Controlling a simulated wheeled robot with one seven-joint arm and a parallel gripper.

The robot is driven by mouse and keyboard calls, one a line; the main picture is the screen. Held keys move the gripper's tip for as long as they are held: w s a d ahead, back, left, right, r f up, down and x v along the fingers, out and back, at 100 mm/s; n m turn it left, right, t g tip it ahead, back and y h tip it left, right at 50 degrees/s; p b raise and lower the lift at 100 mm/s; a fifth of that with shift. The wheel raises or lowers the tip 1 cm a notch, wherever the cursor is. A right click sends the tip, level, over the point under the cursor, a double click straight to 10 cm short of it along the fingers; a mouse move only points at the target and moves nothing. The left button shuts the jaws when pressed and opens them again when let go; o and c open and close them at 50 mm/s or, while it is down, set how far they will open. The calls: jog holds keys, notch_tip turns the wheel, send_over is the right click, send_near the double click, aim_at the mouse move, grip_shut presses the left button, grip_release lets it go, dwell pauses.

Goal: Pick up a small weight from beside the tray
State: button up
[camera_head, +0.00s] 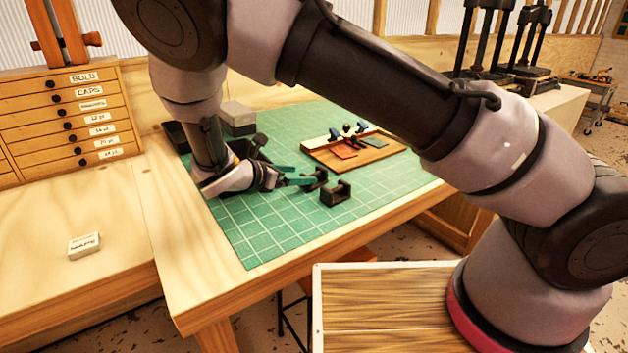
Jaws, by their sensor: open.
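A wooden tray (372,166) lies on the green cutting mat, with small red, teal and dark items on it. Two small dark notched blocks, which look like the weights, sit on the mat in front and to the left of the tray. The nearer weight (336,194) stands clear. The farther weight (317,174) is right beside my gripper's fingertips. My gripper (301,176) is low over the mat, its teal fingers pointing right toward the farther weight. It is open, and I see nothing held. I cannot tell whether the fingers touch or straddle the weight.
The green gridded mat (270,228) has free room in front. A grey block (238,115) and a dark flat item (177,136) lie behind my gripper. A labelled drawer cabinet (75,118) and a small box (84,245) are at left. My arm hides part of the bench.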

aim_at(307, 175)
jog(key=x, duration=0.6)
jog(key=shift+w+d+f, duration=0.1)
jog(key=shift+w+d, duration=0.1)
jog(key=shift+c, duration=0.3)
grip_shut()
